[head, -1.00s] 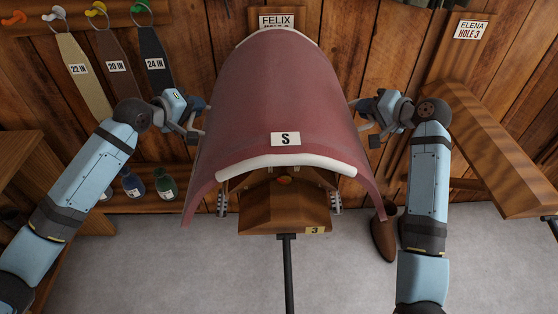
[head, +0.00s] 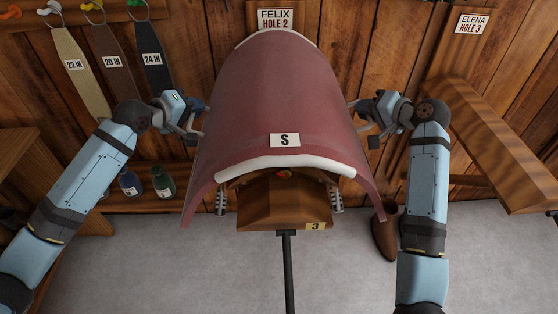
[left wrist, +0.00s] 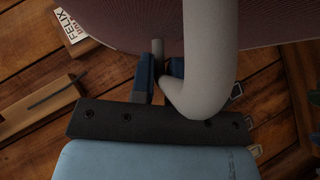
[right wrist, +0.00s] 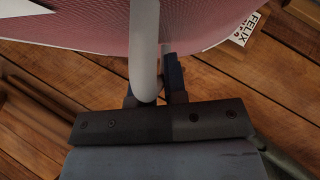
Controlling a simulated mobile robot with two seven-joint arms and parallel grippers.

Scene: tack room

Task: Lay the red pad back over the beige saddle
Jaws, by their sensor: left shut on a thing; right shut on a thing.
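The red pad (head: 280,90) arches, upside-down-U shaped, in the middle of the head view. It has pale edging and an "S" label on its front. My left gripper (head: 196,118) is shut on its left side, and my right gripper (head: 358,117) is shut on its right side. In the wrist views, the pad's underside spans above the left fingers (left wrist: 160,67) and right fingers (right wrist: 172,72). A brown wooden rack (head: 270,207) marked "3" shows beneath the pad's front. No beige saddle is recognisable; the pad hides what lies under it.
Numbered straps (head: 154,70) hang at the upper left, with bottles (head: 164,182) on a low shelf. A "FELIX HOLE 2" sign (head: 276,19) is behind the pad. A wooden beam (head: 500,160) juts out at right. The grey floor (head: 190,265) in front is mostly clear.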

